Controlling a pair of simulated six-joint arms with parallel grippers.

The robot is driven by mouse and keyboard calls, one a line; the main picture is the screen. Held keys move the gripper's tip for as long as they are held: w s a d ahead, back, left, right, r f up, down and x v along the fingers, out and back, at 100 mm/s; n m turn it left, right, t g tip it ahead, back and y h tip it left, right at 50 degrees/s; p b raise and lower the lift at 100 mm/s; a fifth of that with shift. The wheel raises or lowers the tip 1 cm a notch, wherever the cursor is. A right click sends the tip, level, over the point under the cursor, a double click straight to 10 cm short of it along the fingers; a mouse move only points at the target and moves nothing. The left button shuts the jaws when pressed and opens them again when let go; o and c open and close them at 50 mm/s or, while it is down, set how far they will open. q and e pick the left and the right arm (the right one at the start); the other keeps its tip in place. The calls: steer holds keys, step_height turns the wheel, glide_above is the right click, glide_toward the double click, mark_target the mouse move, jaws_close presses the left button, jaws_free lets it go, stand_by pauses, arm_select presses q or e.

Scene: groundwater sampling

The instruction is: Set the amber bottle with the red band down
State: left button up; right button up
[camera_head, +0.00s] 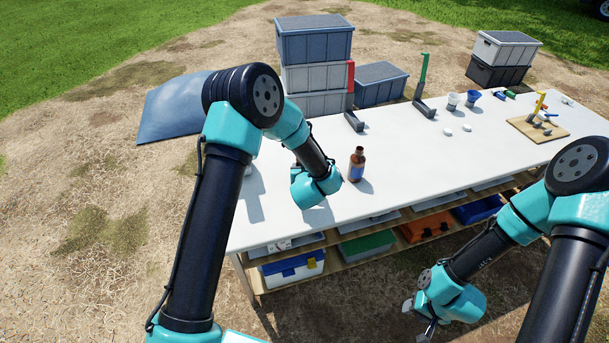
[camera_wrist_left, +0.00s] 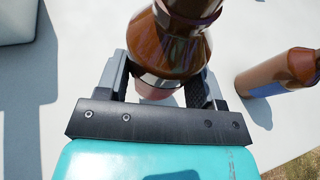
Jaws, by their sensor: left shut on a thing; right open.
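My left gripper (camera_wrist_left: 163,72) is shut on an amber bottle (camera_wrist_left: 175,45), with a finger on each side of it in the left wrist view. A pale pinkish strip shows low on this bottle; I cannot make out a clear red band. In the head view my left wrist hides this bottle, and I cannot tell whether its base touches the table (camera_head: 420,165). A second amber bottle (camera_head: 357,165) with a blue label stands upright on the table, to the right of my left gripper; it also shows in the left wrist view (camera_wrist_left: 282,72). My right gripper (camera_head: 422,316) is open and empty, off the table's front edge.
A grey object (camera_wrist_left: 15,20) stands at the upper left in the left wrist view. A red post (camera_head: 350,80), a green post (camera_head: 423,70), cups (camera_head: 472,97) and a wooden board (camera_head: 538,128) are farther back. The table's middle is largely clear.

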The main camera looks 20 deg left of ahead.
arm_select(q)
steer(key=shift+w+a, duration=0.15)
steer(key=shift+w, duration=0.2)
steer(key=shift+f, duration=0.15)
steer(key=shift+f, duration=1.6)
steer(key=shift+f, duration=0.1)
steer(key=o, duration=1.2)
steer(key=shift+f, duration=0.1)
